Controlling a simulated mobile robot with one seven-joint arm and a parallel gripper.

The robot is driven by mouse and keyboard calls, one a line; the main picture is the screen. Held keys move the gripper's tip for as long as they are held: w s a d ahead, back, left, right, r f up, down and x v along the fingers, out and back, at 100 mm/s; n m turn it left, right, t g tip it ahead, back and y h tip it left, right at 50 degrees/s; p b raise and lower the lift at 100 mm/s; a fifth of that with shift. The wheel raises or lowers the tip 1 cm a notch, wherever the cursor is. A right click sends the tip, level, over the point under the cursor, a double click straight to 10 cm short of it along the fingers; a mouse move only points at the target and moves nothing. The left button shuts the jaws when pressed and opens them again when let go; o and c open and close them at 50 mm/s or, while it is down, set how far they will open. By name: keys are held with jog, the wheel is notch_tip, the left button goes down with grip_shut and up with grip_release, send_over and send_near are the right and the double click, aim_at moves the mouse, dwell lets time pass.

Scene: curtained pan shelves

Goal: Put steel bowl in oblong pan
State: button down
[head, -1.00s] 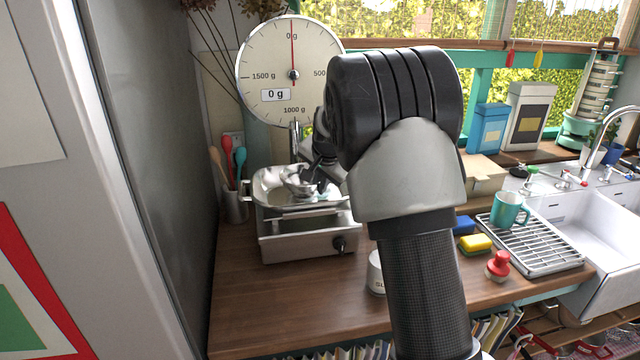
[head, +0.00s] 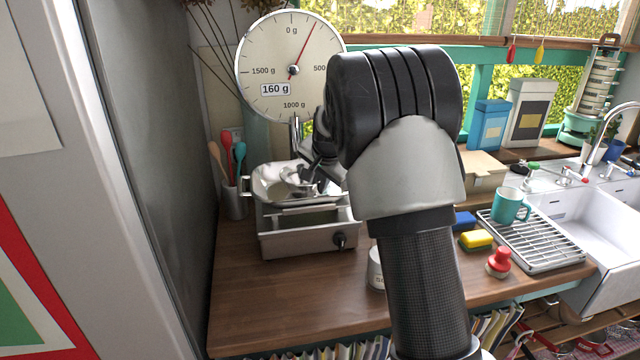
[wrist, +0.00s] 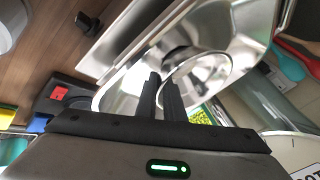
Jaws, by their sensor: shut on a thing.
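The steel bowl (head: 292,177) is a small shiny bowl within the rim of the oblong pan (head: 262,190), the metal pan on the weighing scale. In the wrist view the bowl (wrist: 200,66) shows as a round rim inside the pan (wrist: 238,22). My gripper (head: 312,174) is at the bowl's right side, partly hidden behind my arm. In the wrist view my gripper's fingers (wrist: 166,88) are shut on the bowl's near rim. The bowl's underside is hidden, but the scale dial (head: 291,68) reads 160 g.
A utensil pot (head: 236,204) stands left of the scale, close to a tall grey cabinet wall (head: 165,120). A white tin (head: 375,268), a yellow sponge (head: 477,239), a red-topped brush (head: 499,262) and a drying rack (head: 540,245) are to the right. The front left counter (head: 265,300) is clear.

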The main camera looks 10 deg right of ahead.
jog(key=c, duration=1.8)
grip_release()
jog(key=shift+f, duration=0.1)
jog(key=v, duration=1.7)
jog(key=shift+r+b, duration=0.2)
jog(key=shift+b, duration=0.15)
grip_shut()
